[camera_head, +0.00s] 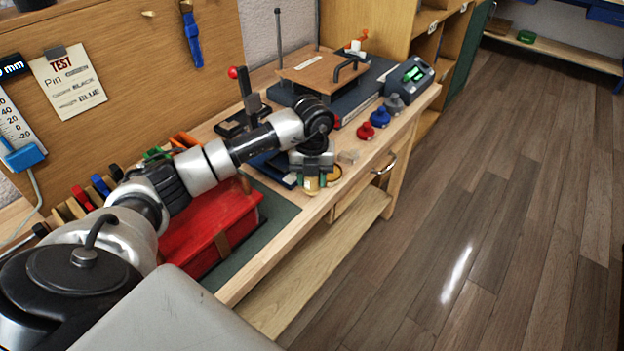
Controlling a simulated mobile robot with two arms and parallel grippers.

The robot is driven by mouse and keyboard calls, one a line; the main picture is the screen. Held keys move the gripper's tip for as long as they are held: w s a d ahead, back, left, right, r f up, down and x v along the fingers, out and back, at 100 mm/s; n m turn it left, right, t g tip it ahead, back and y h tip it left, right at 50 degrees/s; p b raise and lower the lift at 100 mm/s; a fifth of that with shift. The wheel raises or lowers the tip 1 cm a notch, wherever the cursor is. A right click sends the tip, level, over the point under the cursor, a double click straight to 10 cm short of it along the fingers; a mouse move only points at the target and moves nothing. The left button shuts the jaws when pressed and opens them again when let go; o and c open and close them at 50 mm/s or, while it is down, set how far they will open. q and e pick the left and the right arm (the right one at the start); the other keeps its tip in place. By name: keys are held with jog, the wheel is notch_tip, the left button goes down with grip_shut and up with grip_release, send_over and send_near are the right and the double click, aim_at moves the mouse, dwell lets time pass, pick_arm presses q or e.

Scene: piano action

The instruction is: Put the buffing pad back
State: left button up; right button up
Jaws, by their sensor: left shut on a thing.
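My left gripper (312,185) reaches in from the left and points down over the front edge of the wooden workbench (287,236). It is shut on a small pale tan thing, apparently the buffing pad, mostly hidden between the fingers. A round yellow-rimmed dish (334,174) sits just right of the fingers. A small beige block (348,157) lies a little further right on the bench. My right gripper is not in view.
A red case (207,222) lies on a green mat (278,213) left of the gripper. Red (366,131), blue (380,117) and grey (394,104) knobbed pieces stand to the right. A grey device with a green display (411,76) stands behind them. A lower shelf (310,270) runs below.

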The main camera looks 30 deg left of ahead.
pick_arm(q)
jog(key=shift+f, duration=0.75)
jog(key=shift+f, duration=0.1)
jog(key=o, duration=0.9)
jog(key=shift+r, duration=0.35)
notch_tip(320, 180, up, 12)
jog(key=shift+f, duration=0.2)
